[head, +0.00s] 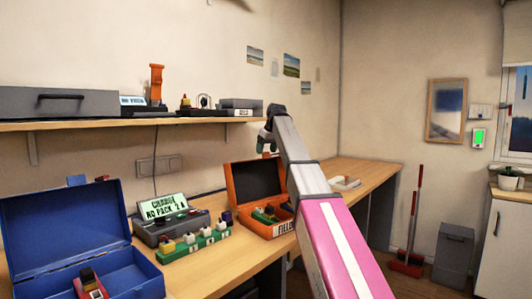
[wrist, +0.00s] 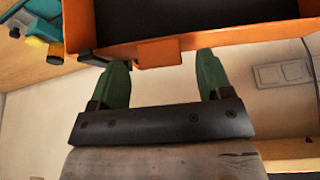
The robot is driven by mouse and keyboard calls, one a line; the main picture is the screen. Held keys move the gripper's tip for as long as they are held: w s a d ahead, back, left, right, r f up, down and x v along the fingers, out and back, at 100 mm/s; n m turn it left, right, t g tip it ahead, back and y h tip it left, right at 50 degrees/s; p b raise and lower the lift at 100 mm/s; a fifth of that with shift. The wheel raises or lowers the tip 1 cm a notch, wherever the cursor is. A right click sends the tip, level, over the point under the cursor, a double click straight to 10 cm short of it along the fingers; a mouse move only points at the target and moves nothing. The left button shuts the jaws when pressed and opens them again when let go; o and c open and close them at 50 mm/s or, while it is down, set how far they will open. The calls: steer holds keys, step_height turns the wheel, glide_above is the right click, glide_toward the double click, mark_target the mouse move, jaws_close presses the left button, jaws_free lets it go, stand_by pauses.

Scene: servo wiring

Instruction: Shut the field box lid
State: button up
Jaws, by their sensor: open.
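The orange field box (head: 270,232) stands on the bench with its label facing front. Its lid (head: 230,188) is open and stands up at the back, its dark inside facing me. Several small coloured items sit in the box, partly hidden by my arm. My gripper (head: 268,143) is above the lid's top edge. In the wrist view my gripper (wrist: 165,72) is open, its two green fingers apart. The lid's orange rim (wrist: 230,34) runs across the fingertips, and an orange tab (wrist: 160,52) lies between them. I cannot tell whether the fingers touch it.
An open blue box (head: 65,225) and a charger (head: 170,222) with a lit display stand to the left. A green strip (head: 195,244) with several pieces lies beside the field box. A shelf (head: 120,124) runs above. The bench at right (head: 370,172) is mostly clear.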

steer(key=shift+w+a+f, duration=0.1)
steer(key=shift+w+f, duration=0.1)
steer(key=shift+f, duration=0.35)
